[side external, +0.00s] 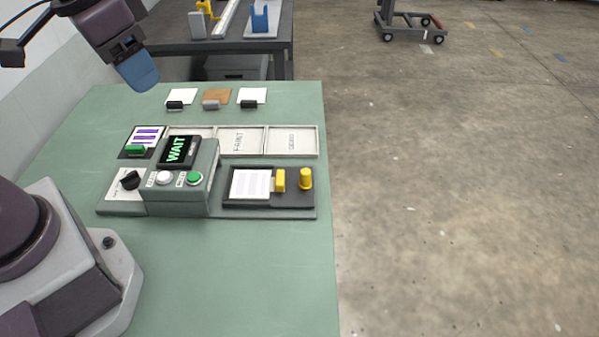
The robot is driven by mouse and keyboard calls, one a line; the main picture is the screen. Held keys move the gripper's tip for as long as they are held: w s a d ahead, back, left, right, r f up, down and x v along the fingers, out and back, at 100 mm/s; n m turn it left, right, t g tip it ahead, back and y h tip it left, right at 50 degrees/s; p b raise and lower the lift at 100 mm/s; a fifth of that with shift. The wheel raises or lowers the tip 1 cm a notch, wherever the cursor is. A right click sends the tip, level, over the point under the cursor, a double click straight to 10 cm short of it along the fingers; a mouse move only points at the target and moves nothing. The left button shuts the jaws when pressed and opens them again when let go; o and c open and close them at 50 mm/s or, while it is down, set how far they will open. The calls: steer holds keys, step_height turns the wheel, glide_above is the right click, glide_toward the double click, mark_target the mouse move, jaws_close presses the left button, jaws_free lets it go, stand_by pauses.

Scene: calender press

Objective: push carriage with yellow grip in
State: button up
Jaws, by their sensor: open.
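The press (182,195) is a grey unit on the green table, with a display reading "WAIT". To its right lies the dark carriage (268,201), which carries a pale striped card (250,184). A yellow block (280,180) stands beside the card, and an upright yellow round grip (306,179) stands at the carriage's right end. The carriage sticks out to the right of the press. My gripper (138,72) is at the upper left, above the table's far left part, apart from the carriage. Its blue fingers are open, and I see nothing between them.
The press has a white and a green button (194,178) and a black knob (130,180). Behind it are labelled trays (241,154) and a purple-striped card with a green clip (135,150). Three clipped cards (216,96) lie farther back. The table front is clear.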

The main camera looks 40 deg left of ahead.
steer(key=w+d+f+g, duration=0.35)
steer(key=w+f, duration=0.35)
steer(key=w, duration=0.3)
steer(key=n, duration=0.3)
glide_above(306, 171)
step_height(306, 171, down, 9)
steer(key=shift+t, duration=0.25)
step_height(306, 171, down, 13)
steer(key=shift+r, duration=0.15)
steer(key=shift+c, duration=0.3)
